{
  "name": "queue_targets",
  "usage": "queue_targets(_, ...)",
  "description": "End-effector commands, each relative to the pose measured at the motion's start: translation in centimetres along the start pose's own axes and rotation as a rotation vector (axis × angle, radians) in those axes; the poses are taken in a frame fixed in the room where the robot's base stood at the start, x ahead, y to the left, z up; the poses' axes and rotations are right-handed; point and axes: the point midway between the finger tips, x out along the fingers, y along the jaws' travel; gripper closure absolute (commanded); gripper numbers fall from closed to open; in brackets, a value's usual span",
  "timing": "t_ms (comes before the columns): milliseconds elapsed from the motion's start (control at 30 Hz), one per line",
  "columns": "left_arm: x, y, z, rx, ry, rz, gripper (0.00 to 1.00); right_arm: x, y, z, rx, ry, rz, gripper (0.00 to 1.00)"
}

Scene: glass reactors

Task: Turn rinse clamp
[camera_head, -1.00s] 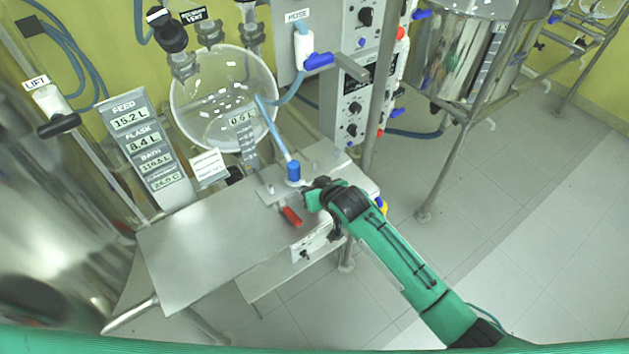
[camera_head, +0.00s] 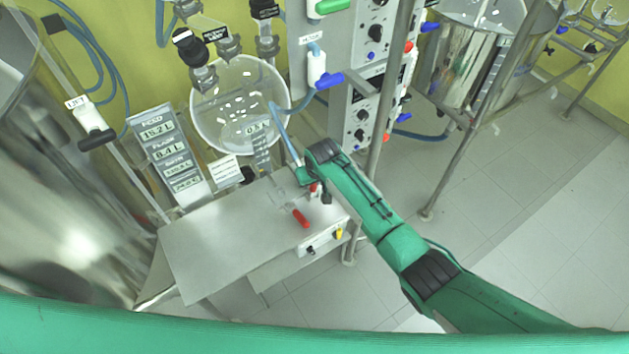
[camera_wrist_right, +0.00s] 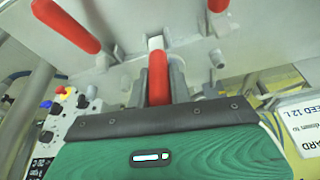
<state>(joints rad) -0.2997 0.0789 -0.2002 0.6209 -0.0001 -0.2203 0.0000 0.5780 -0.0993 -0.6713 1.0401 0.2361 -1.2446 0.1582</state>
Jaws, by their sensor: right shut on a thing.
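In the head view my right gripper (camera_head: 312,186) is at the back right of the steel table, beside the lower end of a blue hose (camera_head: 290,148). The wrist view shows its grey fingers (camera_wrist_right: 158,82) shut on a red clamp handle (camera_wrist_right: 158,76). Part of this red handle also shows by the gripper in the head view (camera_head: 316,188). A second red handle (camera_head: 301,217) lies nearer on the table, apart from the gripper; I cannot tell whether it is one of those in the wrist view. The clamp body is mostly hidden. My left gripper is not in view.
The steel table (camera_head: 222,245) is mostly bare. A glass bowl (camera_head: 238,130) stands behind it, with a readout panel (camera_head: 166,157) to the left. A control box (camera_head: 324,244) sits at the table's front right. A steel post (camera_head: 381,110) rises behind my right arm.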

Motion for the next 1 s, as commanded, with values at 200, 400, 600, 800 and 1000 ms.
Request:
queue_targets(200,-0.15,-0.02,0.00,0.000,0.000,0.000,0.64,0.11,-0.04,-0.26,-0.002,-0.034,0.006,1.00)
queue_targets(400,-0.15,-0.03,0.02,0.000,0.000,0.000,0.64,0.16,-0.02,-0.26,-0.002,-0.039,0.007,1.00)
queue_targets(600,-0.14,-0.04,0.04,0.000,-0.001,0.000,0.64,0.17,-0.03,-0.25,-0.002,-0.039,0.007,1.00)
queue_targets(800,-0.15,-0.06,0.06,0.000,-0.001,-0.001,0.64,0.17,-0.03,-0.24,-0.002,-0.039,0.007,0.58)
queue_targets(1000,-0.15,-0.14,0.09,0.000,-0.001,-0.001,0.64,0.14,-0.03,-0.25,-0.002,-0.038,0.006,0.58)
